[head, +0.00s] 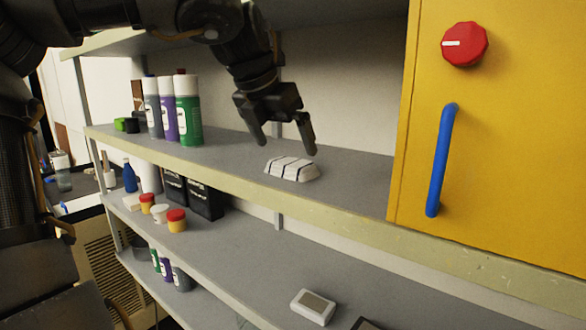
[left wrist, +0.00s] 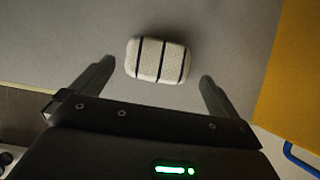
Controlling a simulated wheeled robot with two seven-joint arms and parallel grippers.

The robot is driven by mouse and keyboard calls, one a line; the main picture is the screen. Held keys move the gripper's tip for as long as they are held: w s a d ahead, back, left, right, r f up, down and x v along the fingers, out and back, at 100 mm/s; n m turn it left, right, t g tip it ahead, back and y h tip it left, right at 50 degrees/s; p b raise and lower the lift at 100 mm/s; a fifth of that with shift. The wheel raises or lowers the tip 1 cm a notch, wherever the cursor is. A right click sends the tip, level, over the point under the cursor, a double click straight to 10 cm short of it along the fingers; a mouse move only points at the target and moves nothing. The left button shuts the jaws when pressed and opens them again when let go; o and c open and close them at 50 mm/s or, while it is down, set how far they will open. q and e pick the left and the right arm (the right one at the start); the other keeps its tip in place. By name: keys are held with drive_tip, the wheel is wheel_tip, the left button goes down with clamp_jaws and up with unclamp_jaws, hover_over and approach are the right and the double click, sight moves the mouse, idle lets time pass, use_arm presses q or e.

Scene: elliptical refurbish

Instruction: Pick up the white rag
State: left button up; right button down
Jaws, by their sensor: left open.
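The white rag (head: 291,168) is a small folded bundle with dark stripes. It lies on the upper grey shelf (head: 345,185), left of the yellow cabinet. My left gripper (head: 286,146) is open above the rag, with its fingers pointing down and apart. In the left wrist view, the rag (left wrist: 157,60) lies ahead of the open left gripper (left wrist: 154,82), between the lines of its two fingers and not held. My right gripper is not in view.
A yellow cabinet (head: 500,150) with a red knob (head: 464,44) and a blue handle (head: 440,160) stands to the right. Spray cans (head: 187,110) stand left on the same shelf. The lower shelf holds jars (head: 176,220) and a white box (head: 313,307).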

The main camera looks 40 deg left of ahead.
sight(291, 161)
use_arm(q)
drive_tip(key=shift+f, duration=0.2)
drive_tip(key=p+x, duration=0.2)
drive_tip(key=x, duration=0.2)
drive_tip(key=shift+w+f, duration=0.1)
drive_tip(key=shift+w, duration=0.05)
drive_tip(key=shift+w+a+f, duration=0.1)
drive_tip(key=shift+f, duration=0.1)
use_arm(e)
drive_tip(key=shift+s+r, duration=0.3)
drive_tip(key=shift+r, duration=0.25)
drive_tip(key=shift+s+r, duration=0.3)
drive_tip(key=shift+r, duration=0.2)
use_arm(q)
drive_tip(key=shift+r, duration=0.1)
drive_tip(key=shift+c, duration=1.1)
drive_tip(key=c, duration=0.4)
